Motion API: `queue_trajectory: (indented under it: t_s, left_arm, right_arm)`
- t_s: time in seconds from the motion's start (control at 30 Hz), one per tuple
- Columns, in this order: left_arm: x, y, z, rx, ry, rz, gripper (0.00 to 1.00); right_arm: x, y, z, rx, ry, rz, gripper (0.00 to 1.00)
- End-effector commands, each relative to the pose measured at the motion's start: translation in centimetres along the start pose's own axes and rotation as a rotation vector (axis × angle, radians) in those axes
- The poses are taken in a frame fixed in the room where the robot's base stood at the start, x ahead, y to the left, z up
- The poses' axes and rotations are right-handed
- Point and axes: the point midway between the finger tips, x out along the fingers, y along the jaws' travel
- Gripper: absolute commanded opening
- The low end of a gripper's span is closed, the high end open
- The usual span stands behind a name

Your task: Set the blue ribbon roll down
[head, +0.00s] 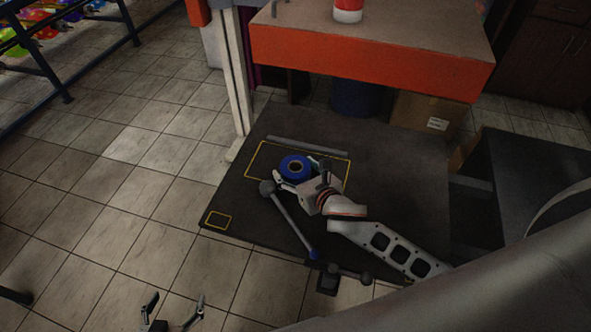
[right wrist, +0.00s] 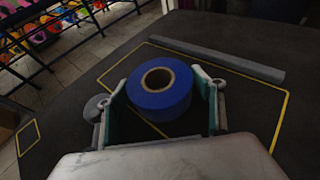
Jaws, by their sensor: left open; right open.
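The blue ribbon roll (head: 295,166) lies flat on the dark table, inside the large yellow outlined rectangle (head: 262,160). It has a brown cardboard core and also shows in the right wrist view (right wrist: 160,90). My right gripper (head: 298,173) is open around the roll, with one finger on each side. In the right wrist view the right gripper (right wrist: 163,100) shows small gaps between its fingers and the roll. My left gripper (head: 174,312) is open and empty at the bottom of the head view, over the tiled floor, away from the table.
A grey bar (head: 307,145) lies behind the roll. A lever with a round grey knob (head: 267,188) is at the table's front. A small yellow square (head: 218,220) marks the left corner. An orange-edged platform (head: 370,68) stands above the back. The table's right part is clear.

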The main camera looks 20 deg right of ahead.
Motion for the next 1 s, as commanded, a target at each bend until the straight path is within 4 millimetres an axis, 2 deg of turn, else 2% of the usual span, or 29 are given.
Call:
queue_trajectory:
  t_s: [0.2, 0.23, 0.33, 0.37, 0.77, 0.87, 1.0]
  left_arm:
    - [0.0, 0.0, 0.0, 0.0, 0.0, 0.0, 0.75]
    - [0.0, 0.0, 0.0, 0.0, 0.0, 0.0, 0.75]
    - [0.0, 0.0, 0.0, 0.0, 0.0, 0.0, 0.75]
    - [0.0, 0.0, 0.0, 0.0, 0.0, 0.0, 0.75]
    - [0.0, 0.0, 0.0, 0.0, 0.0, -0.001, 0.75]
    - [0.1, 0.0, 0.1, 0.0, 0.0, -0.001, 0.75]
    - [0.1, 0.0, 0.1, -0.001, 0.0, 0.0, 0.75]
  right_arm:
    - [0.1, 0.0, -0.1, 0.001, 0.001, 0.0, 0.67]
    - [0.1, 0.0, -0.1, 0.001, 0.001, 0.0, 0.65]
    - [0.1, 0.0, -0.1, 0.001, 0.001, 0.0, 0.39]
    - [0.1, 0.0, -0.1, 0.001, 0.001, 0.0, 0.35]
    - [0.0, 0.0, 0.3, 0.0, -0.002, 0.0, 0.35]
    - [-0.2, 0.0, 1.0, 0.001, -0.003, 0.0, 0.35]
    - [-1.1, 0.0, 3.0, -0.001, -0.006, 0.002, 0.35]
